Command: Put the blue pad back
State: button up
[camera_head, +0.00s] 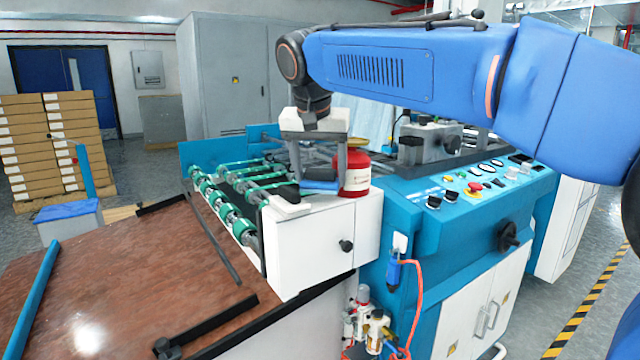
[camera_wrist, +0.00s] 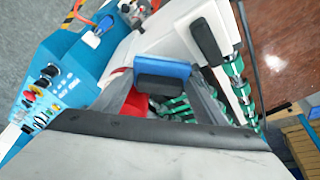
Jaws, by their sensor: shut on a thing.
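The blue pad (camera_head: 321,184) is between the fingers of my gripper (camera_head: 322,174), low over the top of the white housing (camera_head: 318,236) beside the rollers. In the wrist view the blue pad (camera_wrist: 163,66) shows with a dark block (camera_wrist: 160,87) attached to or in front of it, and my gripper (camera_wrist: 162,78) has a finger on each side. My gripper is shut on the pad. I cannot tell whether the pad touches the housing. My fingers partly hide it in the head view.
A red container (camera_head: 355,178) stands close to the right of the pad on the housing. Green-ringed rollers (camera_head: 232,205) lie to the left. The blue machine panel (camera_head: 480,195) with knobs is at right. A brown table (camera_head: 130,270) fills the front left.

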jog(key=shift+f, duration=1.3)
jog(key=shift+f, duration=0.1)
jog(key=o, duration=1.2)
jog(key=shift+c, duration=0.2)
jog(key=v, duration=1.2)
